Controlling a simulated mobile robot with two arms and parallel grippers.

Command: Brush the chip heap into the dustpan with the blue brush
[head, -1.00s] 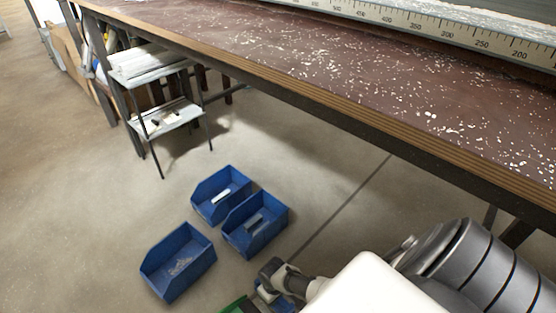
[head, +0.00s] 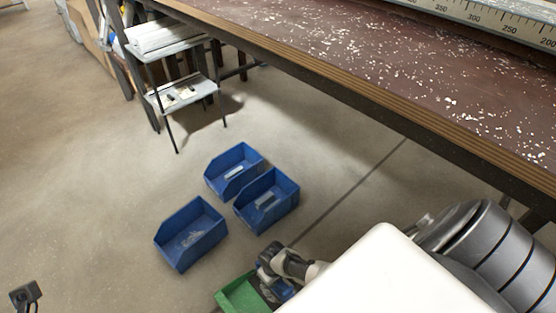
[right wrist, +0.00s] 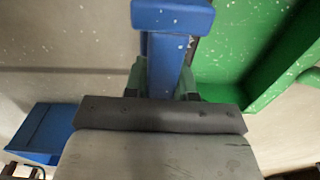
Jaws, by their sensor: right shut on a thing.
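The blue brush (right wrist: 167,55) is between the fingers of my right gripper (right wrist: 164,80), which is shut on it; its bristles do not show. In the head view my right gripper (head: 272,258) is low over the floor, with a bit of blue under it. The green dustpan (head: 240,294) is just beside it, partly cut off by the lower edge. The dustpan (right wrist: 262,50) also shows in the right wrist view, right of the brush. No distinct chip heap shows; pale chips (head: 450,100) lie scattered on the bench top.
The long bench (head: 400,60) crosses the upper right. A step stand (head: 165,40) stands at upper left. A dark object (head: 25,295) is at lower left. Open floor lies between.

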